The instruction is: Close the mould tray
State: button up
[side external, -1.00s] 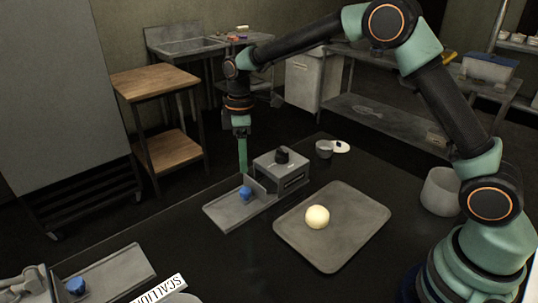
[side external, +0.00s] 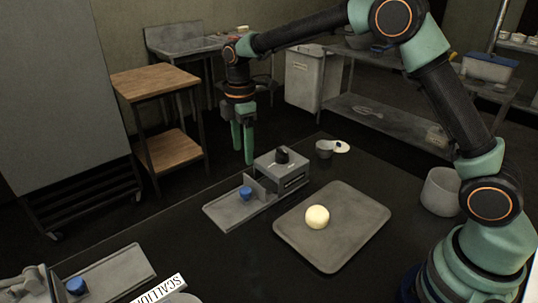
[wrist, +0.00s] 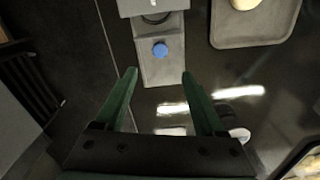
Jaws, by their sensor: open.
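The mould tray (side external: 230,212) is a flat grey slab with a blue knob (side external: 245,192). It sticks out from a grey box (side external: 285,168) with a black knob on top. In the wrist view, the tray (wrist: 158,74) runs down from the box (wrist: 150,6), with its blue knob (wrist: 160,50) facing me. My gripper (side external: 243,158) is open and empty, held up apart from the tray. In the wrist view, my green fingertips (wrist: 158,74) appear on either side of the tray's lower end.
A baking tray (side external: 343,247) with a pale ball (side external: 317,217) lies to the right. A small grey cup (side external: 324,149) stands behind the box. Another grey tray (side external: 125,268) with a blue knob is at lower left.

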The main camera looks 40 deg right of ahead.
aim_at(245, 190)
notch_tip(245, 190, down, 12)
jog(key=shift+f, duration=0.1)
dwell(0.5)
grip_shut()
dwell(1.3)
